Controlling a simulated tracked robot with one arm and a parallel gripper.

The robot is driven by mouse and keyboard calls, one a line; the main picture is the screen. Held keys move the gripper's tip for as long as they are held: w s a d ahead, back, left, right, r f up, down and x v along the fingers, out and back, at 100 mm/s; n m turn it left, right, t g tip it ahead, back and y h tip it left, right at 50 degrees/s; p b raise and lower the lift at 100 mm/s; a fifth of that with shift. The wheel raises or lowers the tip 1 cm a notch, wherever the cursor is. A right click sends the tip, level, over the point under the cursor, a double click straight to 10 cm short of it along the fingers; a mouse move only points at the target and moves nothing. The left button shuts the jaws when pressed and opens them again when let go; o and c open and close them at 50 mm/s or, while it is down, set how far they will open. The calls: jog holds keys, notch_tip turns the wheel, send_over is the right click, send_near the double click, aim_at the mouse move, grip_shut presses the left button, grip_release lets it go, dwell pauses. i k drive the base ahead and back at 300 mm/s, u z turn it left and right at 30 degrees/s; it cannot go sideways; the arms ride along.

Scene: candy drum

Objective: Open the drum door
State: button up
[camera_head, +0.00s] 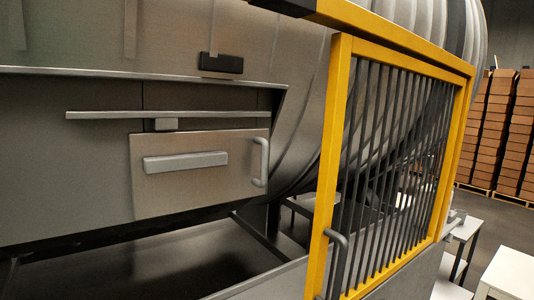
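The large grey ribbed drum (300,75) fills the upper middle of the view. A flat metal door panel (160,195) sits low on the drum's housing, under a horizontal rail (230,114). The panel looks shut. It carries a grey horizontal block (186,162) and an upright bar handle (260,162) near its right edge. A yellow-framed gate with dark vertical bars (330,140) stands in front of the drum on the right. It has a grey handle (338,260) low on its left side and looks shut. My gripper is not in view.
Below the panel is a dark open recess (170,265). White tables (512,272) stand at the lower right. Stacks of brown boxes (500,130) on pallets stand at the far right. The yellow frame stands between the right side and the drum.

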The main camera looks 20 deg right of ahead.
aim_at(245, 175)
jog(key=i, duration=1.1)
jog(key=u, duration=0.1)
